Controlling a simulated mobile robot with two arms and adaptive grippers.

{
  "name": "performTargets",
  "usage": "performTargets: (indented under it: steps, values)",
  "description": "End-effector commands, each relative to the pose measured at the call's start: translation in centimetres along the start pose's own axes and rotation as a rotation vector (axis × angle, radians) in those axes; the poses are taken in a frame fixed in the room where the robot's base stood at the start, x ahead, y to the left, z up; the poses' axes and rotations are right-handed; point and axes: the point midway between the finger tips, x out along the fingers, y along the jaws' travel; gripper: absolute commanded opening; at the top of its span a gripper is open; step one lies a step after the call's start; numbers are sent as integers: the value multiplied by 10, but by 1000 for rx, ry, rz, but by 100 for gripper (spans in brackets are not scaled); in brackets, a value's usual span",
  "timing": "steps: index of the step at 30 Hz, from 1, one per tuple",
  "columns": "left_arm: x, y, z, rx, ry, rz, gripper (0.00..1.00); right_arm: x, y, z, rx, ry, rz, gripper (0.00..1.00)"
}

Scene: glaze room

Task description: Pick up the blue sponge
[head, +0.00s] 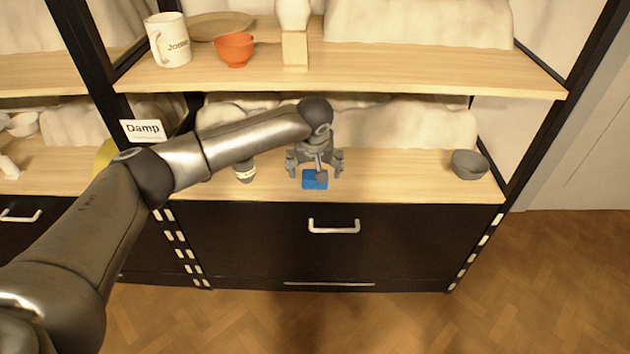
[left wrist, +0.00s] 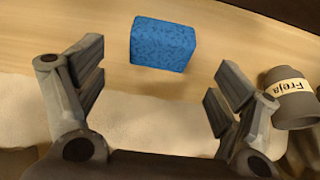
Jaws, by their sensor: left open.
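The blue sponge (head: 314,180) lies on the lower wooden shelf, near its front edge. It is a small block, and it also shows in the left wrist view (left wrist: 163,44) at the top middle. My left gripper (head: 315,168) is over the shelf at the sponge, its two fingers spread to either side. In the left wrist view the open fingers (left wrist: 158,92) are apart with nothing between them, and the sponge lies beyond their tips. The arm's end hides a little of the sponge in the head view. My right gripper is not in view.
A grey cup labelled Freja (left wrist: 292,97) stands close beside the gripper; a grey labelled cup shows in the head view (head: 245,170). The upper shelf (head: 420,75) overhangs, with a white mug (head: 170,42) and orange bowl (head: 235,49).

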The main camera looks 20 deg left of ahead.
Motion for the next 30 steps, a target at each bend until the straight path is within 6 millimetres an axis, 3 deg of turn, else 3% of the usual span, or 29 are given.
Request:
performTargets:
  steps: [6,12,21,30]
  values:
    - [21,0,2,1,1,-1,88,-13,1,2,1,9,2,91]
    - [48,0,2,1,1,0,88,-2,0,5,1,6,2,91]
    - [52,0,1,1,1,1,88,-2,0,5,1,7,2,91]
    - [52,0,1,1,0,0,50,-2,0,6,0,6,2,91]
